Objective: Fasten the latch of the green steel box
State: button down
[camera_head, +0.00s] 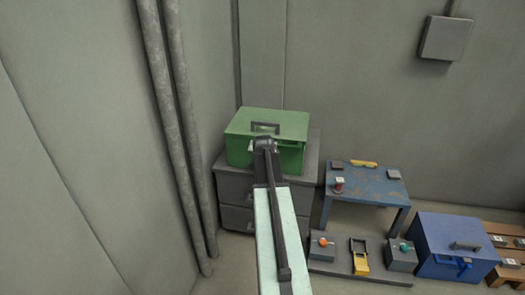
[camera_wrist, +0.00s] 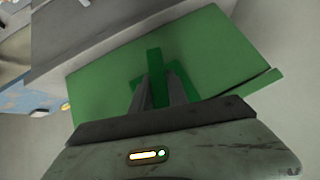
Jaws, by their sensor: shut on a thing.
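The green steel box (camera_head: 240,146) sits on a grey drawer cabinet in the corner. Its lid looks down, with a dark handle (camera_head: 258,126) on top. My arm reaches to the box's front, and my wrist covers the middle of that face in the head view. In the wrist view the green front (camera_wrist: 215,50) fills the middle. A raised green latch (camera_wrist: 154,60) stands on it. My gripper (camera_wrist: 160,78) has its two fingers around the latch, shut on it. The fingers hide part of the latch, and I cannot tell whether it is fastened.
The grey drawer cabinet (camera_head: 237,188) is close to the wall pipes (camera_head: 178,120) at left. A blue table (camera_head: 352,185), a low board with a yellow device (camera_head: 359,256) and a blue box (camera_head: 450,245) stand at right.

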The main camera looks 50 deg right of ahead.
jog(key=shift+w+a+n+g+h, duration=0.15)
jog(key=shift+n+g+h, duration=0.3)
jog(key=shift+g, duration=0.45)
jog(key=c, duration=1.3)
grip_release()
jog(key=p+v, duration=0.6)
jog(key=v, duration=0.2)
jog(key=shift+w, duration=0.1)
